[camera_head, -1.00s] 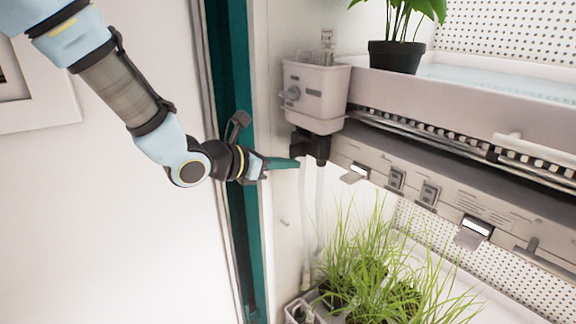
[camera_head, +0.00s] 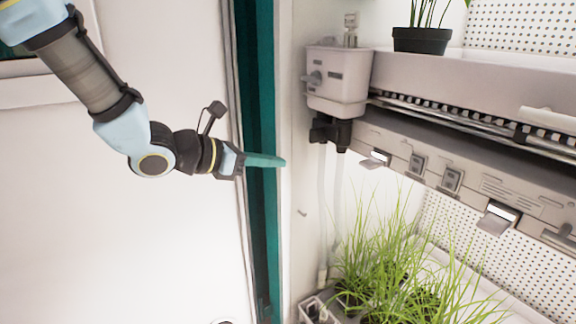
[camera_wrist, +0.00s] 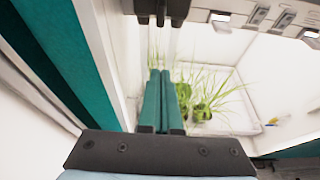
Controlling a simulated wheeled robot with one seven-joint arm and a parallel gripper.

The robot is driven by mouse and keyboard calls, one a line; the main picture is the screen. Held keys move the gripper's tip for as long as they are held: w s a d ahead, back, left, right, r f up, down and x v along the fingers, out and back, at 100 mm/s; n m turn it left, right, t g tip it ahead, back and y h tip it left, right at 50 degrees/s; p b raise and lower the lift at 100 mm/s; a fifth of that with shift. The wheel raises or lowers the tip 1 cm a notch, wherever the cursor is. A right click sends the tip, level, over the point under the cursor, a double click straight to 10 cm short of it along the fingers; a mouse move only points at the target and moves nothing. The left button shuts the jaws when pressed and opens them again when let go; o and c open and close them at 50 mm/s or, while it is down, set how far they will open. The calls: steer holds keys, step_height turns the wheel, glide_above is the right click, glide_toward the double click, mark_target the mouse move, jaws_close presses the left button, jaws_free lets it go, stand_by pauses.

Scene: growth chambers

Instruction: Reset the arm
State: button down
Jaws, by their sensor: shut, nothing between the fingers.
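My gripper (camera_head: 282,162) is at the end of my arm, left of the growth chamber, in front of the teal door-frame strip. Its teal fingers are together with nothing between them. They point right, toward the white side wall of the chamber, and look apart from the pump box. In the wrist view the two teal fingers (camera_wrist: 160,80) lie side by side, with the lower chamber beyond them. My arm is bent and comes in from the upper left in the head view.
A white pump box (camera_head: 338,78) with hanging tubes is mounted at the chamber's left edge. A potted plant (camera_head: 422,40) stands on the upper shelf (camera_head: 470,72). Grassy plants (camera_head: 400,265) fill the lower chamber. A teal strip (camera_head: 262,220) runs beside the chamber. The white wall at left is clear.

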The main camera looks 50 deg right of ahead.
steer(key=shift+w+a, duration=0.1)
steer(key=shift+a, duration=0.2)
steer(key=shift+a, duration=0.1)
stand_by(0.3)
